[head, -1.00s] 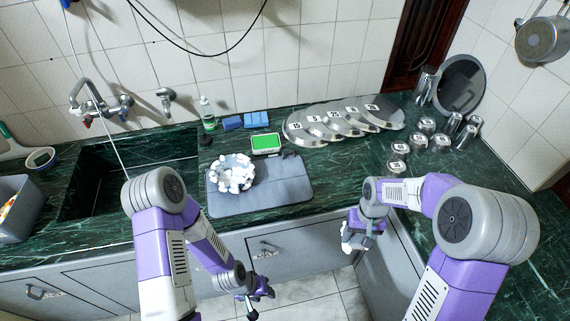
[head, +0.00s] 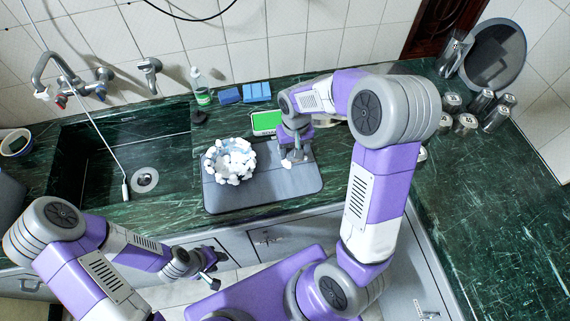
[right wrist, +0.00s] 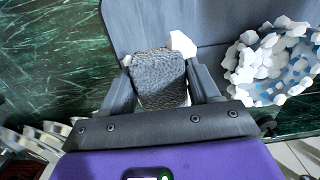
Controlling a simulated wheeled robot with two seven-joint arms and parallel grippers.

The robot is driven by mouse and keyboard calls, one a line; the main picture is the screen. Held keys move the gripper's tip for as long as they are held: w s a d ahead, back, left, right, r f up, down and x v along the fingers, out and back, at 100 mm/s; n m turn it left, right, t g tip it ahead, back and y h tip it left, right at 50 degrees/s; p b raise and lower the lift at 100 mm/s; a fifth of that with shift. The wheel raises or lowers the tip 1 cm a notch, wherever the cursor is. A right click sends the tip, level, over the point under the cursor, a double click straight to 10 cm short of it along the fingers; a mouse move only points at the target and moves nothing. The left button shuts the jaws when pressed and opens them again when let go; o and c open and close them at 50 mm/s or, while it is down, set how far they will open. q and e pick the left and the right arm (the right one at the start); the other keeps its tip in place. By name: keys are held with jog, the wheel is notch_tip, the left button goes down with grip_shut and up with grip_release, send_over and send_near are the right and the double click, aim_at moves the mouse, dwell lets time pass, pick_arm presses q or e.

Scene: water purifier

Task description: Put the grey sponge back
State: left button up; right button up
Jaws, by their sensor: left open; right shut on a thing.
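The grey sponge (right wrist: 158,75) is a rough, dark grey block between the two fingers of my right gripper (right wrist: 160,85). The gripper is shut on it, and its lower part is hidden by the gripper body. In the head view my right gripper (head: 293,160) is over the right part of the grey mat (head: 260,197). I cannot tell whether the sponge touches the surface beneath. My left gripper (head: 211,277) is open and empty, low in front of the counter cabinets.
A white lumpy bowl (head: 230,160) stands on the mat, left of my right gripper. Behind are a green-screened device (head: 266,122), blue sponges (head: 257,92) and a bottle (head: 201,88). The sink (head: 85,165) is left; metal cans (head: 466,124) stand right. The counter's right front is clear.

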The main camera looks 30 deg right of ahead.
jog(key=b, duration=0.1)
send_over(295, 171)
notch_tip(295, 171, down, 6)
jog(key=shift+d+f, duration=0.1)
jog(key=shift+f, duration=0.05)
notch_tip(295, 171, down, 3)
jog(key=shift+w+f+b, duration=0.1)
jog(key=shift+f+b, duration=0.05)
jog(key=shift+b, duration=0.35)
jog(key=o, duration=0.9)
jog(key=shift+f, duration=0.1)
jog(key=shift+o, duration=0.2)
